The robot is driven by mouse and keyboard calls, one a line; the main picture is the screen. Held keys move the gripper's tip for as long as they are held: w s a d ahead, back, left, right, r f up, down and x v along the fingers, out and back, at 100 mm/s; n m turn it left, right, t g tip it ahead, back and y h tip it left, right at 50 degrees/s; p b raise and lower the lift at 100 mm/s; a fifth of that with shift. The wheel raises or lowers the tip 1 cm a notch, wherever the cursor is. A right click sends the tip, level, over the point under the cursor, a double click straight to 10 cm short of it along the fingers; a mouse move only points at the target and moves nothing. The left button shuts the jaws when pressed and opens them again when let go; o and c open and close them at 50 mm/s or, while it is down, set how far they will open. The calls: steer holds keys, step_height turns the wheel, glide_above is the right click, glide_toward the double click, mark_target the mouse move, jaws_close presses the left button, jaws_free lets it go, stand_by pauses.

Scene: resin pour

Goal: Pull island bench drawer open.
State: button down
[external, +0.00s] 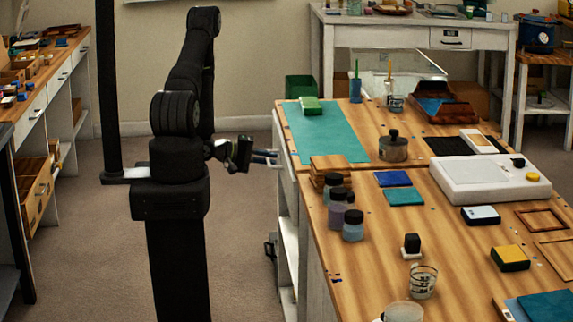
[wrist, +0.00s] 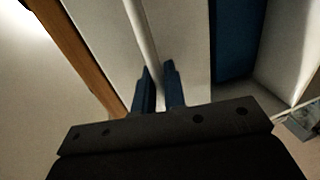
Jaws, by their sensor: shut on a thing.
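The island bench (external: 445,225) has a wooden top and pale sides and stands right of my arm. My gripper (external: 274,158) is at the bench's left side, just below the top edge. In the wrist view my gripper (wrist: 160,88) has its two blue fingers on either side of a pale bar handle (wrist: 142,35), shut on it. The handle runs along a pale drawer front (wrist: 182,30). A dark blue strip (wrist: 232,40) shows beside the drawer front; I cannot tell whether it is a gap or the inside. In the external view the drawer front is mostly hidden.
The bench top holds a teal mat (external: 328,140), dark-lidded jars (external: 353,226), a white scale (external: 490,180) and several small blocks. Open shelves (external: 287,240) lie below the gripper on the bench side.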

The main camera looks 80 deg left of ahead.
steer(key=f+v, duration=0.1)
steer(key=v, duration=0.7)
steer(key=f+v, duration=0.2)
steer(key=v, duration=0.7)
steer(key=shift+s+f, duration=0.2)
steer(key=shift+s, duration=0.35)
steer(key=c, duration=1.6)
jaws_free()
steer(key=shift+c, duration=0.2)
steer(key=shift+s, duration=0.1)
steer(key=v, duration=1.7)
